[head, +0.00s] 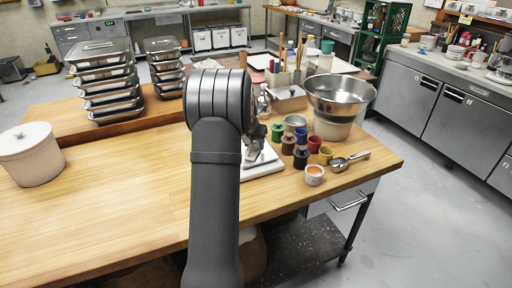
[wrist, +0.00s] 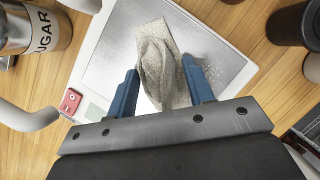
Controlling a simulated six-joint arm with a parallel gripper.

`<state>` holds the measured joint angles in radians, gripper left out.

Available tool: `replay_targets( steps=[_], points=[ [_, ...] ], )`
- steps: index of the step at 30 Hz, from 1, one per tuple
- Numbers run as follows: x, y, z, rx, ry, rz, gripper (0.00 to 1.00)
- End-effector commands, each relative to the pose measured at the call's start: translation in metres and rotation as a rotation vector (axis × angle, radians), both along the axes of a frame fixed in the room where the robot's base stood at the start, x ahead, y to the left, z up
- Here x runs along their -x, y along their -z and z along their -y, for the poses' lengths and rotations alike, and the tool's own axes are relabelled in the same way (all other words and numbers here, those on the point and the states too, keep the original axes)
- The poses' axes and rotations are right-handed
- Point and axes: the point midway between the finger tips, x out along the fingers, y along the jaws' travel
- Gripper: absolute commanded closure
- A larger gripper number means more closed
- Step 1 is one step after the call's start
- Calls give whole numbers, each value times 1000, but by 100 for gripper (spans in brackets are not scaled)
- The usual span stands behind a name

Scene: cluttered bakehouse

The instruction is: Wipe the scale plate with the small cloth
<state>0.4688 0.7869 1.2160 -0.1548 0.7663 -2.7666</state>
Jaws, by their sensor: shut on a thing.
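The small cloth (wrist: 158,62) is greyish-beige and bunched between the blue fingers of my gripper (wrist: 160,76) in the wrist view. My gripper is shut on it. The cloth's flatter end spreads over the scale plate (wrist: 212,45), a square grey metal plate with a speckled, dusty-looking surface. The plate sits on the white scale (wrist: 92,100). In the head view my arm hides most of the scale (head: 262,165) and the cloth. I cannot tell how firmly the cloth presses on the plate.
A sugar canister (wrist: 45,30) stands close left of the scale, and a dark cup (wrist: 290,24) to its right. The tabletop's left front (head: 120,200) is clear.

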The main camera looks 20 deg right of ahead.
Motion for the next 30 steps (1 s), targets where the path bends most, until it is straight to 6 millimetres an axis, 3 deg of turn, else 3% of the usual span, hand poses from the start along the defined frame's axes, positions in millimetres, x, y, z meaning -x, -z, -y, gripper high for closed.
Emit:
replay_targets(
  steps=[5,28,30],
  points=[
    [2,1,19,0,4,0,74],
    [73,0,18,-1,3,-2,74],
    [72,-3,18,0,1,0,74]
  ],
)
